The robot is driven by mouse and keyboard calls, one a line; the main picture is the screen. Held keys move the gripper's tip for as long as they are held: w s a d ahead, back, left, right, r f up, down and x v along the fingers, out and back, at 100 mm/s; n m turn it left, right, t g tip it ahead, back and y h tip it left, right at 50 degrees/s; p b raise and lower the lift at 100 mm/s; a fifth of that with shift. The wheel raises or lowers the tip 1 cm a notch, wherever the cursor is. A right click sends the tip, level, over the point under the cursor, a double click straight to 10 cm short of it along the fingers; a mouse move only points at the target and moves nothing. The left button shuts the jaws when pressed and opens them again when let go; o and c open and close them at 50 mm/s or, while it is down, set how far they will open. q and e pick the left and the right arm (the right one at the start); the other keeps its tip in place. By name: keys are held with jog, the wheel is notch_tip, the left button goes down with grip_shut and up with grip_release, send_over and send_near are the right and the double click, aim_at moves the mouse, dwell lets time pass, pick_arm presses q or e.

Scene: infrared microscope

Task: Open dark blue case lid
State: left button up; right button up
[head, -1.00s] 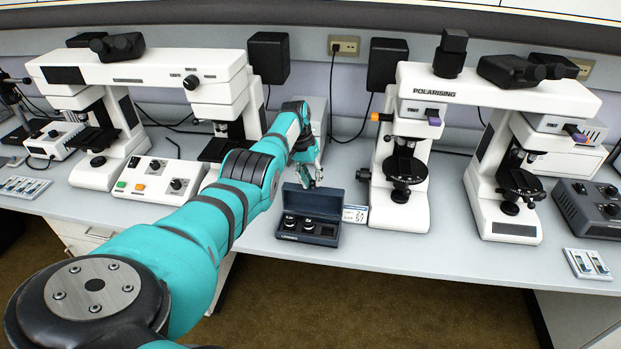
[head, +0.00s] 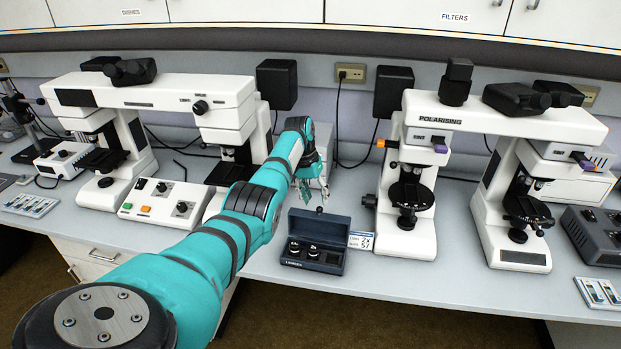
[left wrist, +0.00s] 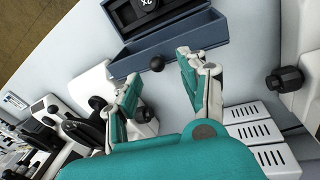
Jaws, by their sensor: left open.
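The dark blue case (head: 314,262) sits on the bench with its lid (head: 320,226) standing up at the back. A small dark knob (head: 319,209) is at the lid's upper edge. My left gripper (head: 318,190) is just behind and above the lid, open and apart from it. My right gripper is not in view.
A white microscope (head: 225,120) and a button box (head: 160,200) are to the left. The bench in front of the case is narrow but clear.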

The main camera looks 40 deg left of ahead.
pick_arm(q)
notch_tip(320, 180, up, 9)
jog(key=s+a, duration=0.1)
jog(key=shift+a+f, duration=0.15)
jog(key=shift+a, duration=0.1)
dwell(0.3)
